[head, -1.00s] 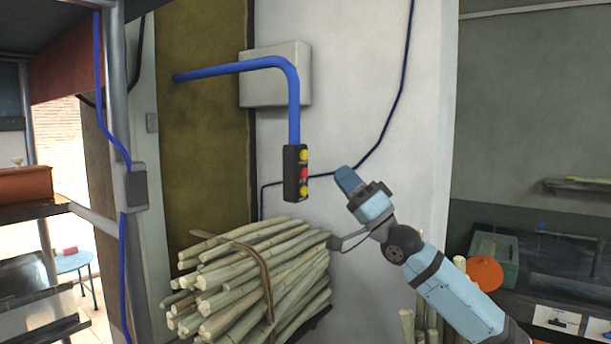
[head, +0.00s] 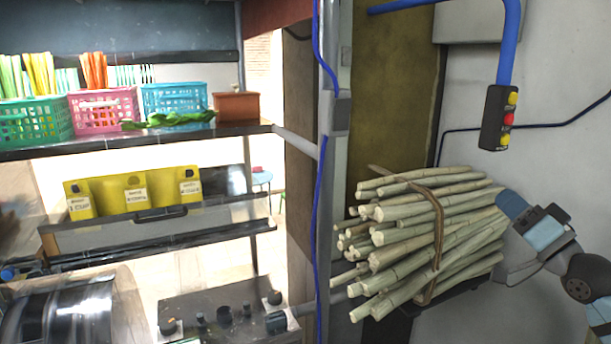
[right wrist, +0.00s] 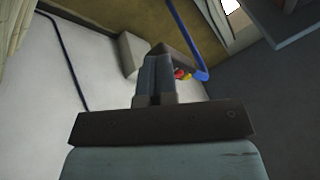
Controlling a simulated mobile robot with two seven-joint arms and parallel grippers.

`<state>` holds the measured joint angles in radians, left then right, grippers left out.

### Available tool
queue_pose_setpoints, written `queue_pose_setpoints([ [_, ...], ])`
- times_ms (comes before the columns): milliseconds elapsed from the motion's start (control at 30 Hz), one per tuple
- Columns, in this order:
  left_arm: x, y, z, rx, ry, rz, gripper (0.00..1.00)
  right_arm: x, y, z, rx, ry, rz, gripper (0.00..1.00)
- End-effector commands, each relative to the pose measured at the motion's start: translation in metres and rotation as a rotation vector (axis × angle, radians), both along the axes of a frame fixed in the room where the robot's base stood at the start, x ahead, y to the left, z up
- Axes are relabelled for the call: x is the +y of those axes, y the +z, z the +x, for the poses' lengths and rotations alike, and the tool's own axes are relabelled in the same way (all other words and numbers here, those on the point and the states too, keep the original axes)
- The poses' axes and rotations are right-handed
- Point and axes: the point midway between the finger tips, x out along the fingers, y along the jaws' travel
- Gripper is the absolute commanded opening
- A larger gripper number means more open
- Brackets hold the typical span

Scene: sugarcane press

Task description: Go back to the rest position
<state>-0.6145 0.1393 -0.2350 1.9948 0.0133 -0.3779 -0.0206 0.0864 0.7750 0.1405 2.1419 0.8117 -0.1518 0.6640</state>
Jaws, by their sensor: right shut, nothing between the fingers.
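My right gripper (head: 512,206) is at the right edge of the head view, just right of the bundle of sugarcane (head: 425,235). It is shut with nothing in it, and its closed fingers (right wrist: 157,78) show in the right wrist view. The control pendant (head: 499,118) hangs above it on a blue pipe, with yellow and red buttons. The pendant's buttons (right wrist: 182,74) show partly behind the fingers in the right wrist view. I cannot tell whether the gripper touches the cane. My left gripper is not in view.
A grey post (head: 337,130) with a blue cable stands left of the cane. A shelf (head: 190,135) holds coloured baskets, such as a pink one (head: 100,108). Below are a yellow labelled holder (head: 134,196), a dark panel with knobs (head: 225,310) and a metal drum (head: 60,315).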

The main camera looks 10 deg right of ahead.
Motion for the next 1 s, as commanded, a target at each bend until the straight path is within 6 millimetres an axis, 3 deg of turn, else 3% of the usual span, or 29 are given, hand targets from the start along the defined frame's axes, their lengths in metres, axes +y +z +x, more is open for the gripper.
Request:
queue_pose_setpoints([
  [33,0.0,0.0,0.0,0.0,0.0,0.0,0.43,0.012,-0.03,-0.001,0.07,-0.012,-0.038,0.0],
  [100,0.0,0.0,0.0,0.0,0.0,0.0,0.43,0.028,-0.07,-0.005,0.167,-0.032,-0.106,0.0],
  [267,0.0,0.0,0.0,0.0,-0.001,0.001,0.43,0.063,-0.158,-0.026,0.391,-0.062,-0.273,0.0],
  [467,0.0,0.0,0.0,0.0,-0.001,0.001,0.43,0.103,-0.258,-0.081,0.688,-0.07,-0.498,0.0],
  [600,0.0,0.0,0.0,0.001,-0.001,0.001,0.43,0.126,-0.314,-0.135,0.902,-0.05,-0.654,0.0],
  [800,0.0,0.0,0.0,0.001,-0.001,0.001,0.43,0.145,-0.354,-0.198,1.12,-0.007,-0.804,0.0],
  [1000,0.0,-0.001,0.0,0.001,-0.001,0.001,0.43,0.156,-0.373,-0.245,1.274,0.04,-0.893,0.0],
])
